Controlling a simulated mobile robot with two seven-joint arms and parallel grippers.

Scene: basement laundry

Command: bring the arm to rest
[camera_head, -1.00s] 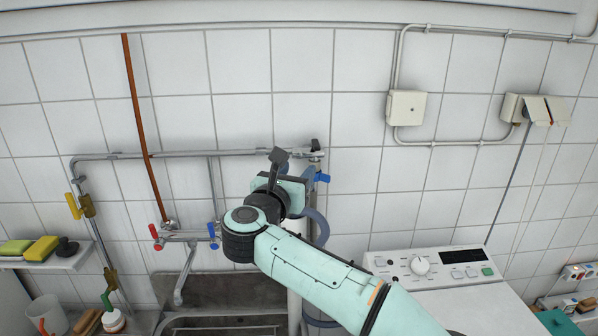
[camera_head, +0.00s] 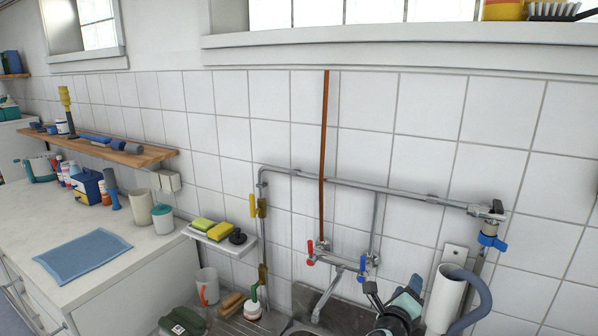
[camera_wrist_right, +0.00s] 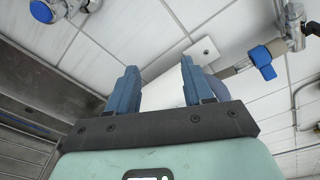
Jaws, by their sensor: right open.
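My right gripper (camera_head: 393,290) is at the lower edge of the head view, in front of the wall by the sink (camera_head: 305,300). Most of its arm is out of view. In the right wrist view the two blue fingers of my right gripper (camera_wrist_right: 157,78) stand apart with nothing held between them. A white surface and wall tiles show behind the gap. My left gripper is in neither view.
A tap with red and blue handles (camera_head: 340,262) is left of my gripper. A grey-white drain pipe (camera_head: 445,298) and blue-handled valve (camera_head: 491,241) are to its right. A counter with a blue mat (camera_head: 82,257) is at the left.

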